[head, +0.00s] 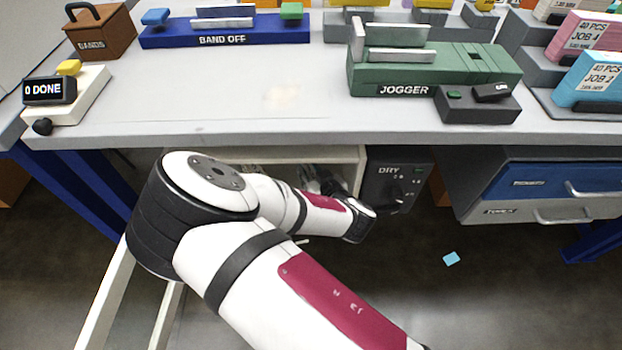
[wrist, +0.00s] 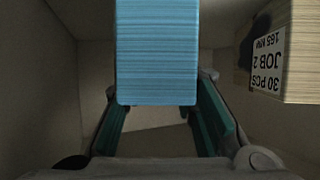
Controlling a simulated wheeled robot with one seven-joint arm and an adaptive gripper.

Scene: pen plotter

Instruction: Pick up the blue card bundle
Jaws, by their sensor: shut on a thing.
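A blue card bundle (wrist: 157,52) fills the upper middle of the wrist view, its many stacked edges showing as fine lines. My gripper (wrist: 162,112) has its teal-padded fingers on either side of the bundle and is shut on it. The far end of the bundle runs out of the top of the wrist view. In the head view my arm reaches under the bench into an open cubby (head: 362,160). My gripper and the held bundle are mostly hidden there behind the arm and the bench top.
A cream bundle (wrist: 285,50) labelled JOB 2 stands close on the right inside the cubby, with walls around. A DRY control box (head: 385,185) is right of the cubby. Another blue bundle (head: 590,82) stands on the bench's right. A small blue card (head: 451,258) lies on the floor.

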